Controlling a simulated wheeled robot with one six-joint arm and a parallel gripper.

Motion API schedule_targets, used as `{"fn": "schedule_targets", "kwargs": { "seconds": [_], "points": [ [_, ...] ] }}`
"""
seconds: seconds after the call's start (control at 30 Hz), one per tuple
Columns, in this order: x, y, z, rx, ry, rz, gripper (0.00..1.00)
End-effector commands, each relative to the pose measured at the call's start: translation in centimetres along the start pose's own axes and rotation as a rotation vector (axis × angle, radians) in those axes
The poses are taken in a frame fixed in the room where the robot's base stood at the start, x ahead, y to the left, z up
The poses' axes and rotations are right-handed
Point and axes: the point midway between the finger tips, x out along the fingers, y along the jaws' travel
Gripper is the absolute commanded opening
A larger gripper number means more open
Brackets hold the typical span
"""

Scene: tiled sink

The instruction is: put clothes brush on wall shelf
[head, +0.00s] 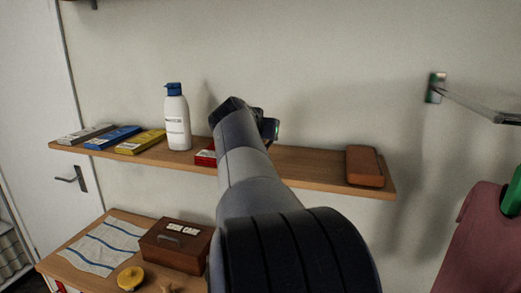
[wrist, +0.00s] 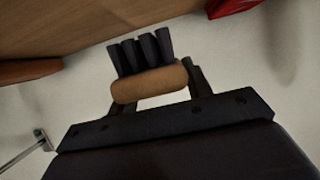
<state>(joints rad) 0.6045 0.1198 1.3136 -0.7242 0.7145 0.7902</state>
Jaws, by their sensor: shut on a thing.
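The clothes brush (wrist: 150,82) has a tan wooden body and dark bristle tufts. In the wrist view my gripper (wrist: 154,90) is shut on its body, one finger at each end, with the bristles toward the shelf side of the picture. The wooden wall shelf (head: 312,168) runs across the head view and fills the upper left of the wrist view (wrist: 65,22). In the head view my arm crosses in front of the shelf's middle, and its end is above the shelf level. It hides the brush and the fingers there.
A red box (head: 205,156), a white bottle (head: 176,120) and several flat boxes (head: 113,138) stand left on the shelf. A brown block (head: 365,166) lies near its right end. Bare shelf lies between arm and block. A lower table (head: 120,222) holds a brown case (head: 176,247).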

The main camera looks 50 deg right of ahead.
Motion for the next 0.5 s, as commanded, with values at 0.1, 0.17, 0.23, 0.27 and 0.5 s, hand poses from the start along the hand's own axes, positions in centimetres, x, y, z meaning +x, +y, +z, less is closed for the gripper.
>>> {"fn": "schedule_targets", "kwargs": {
  "seconds": [0.1,0.17,0.23,0.27,0.5],
  "points": [
    [0.4,0.0,0.9,0.000,0.000,0.000,0.22],
    [0.7,0.0,1.7,-0.002,-0.001,0.000,0.22],
    [1.1,0.0,2.8,-0.003,-0.001,0.000,0.22],
    [1.3,0.0,3.2,-0.002,-0.002,0.000,0.22],
    [1.8,-0.1,4.3,0.001,0.002,-0.001,0.22]
  ]
}}
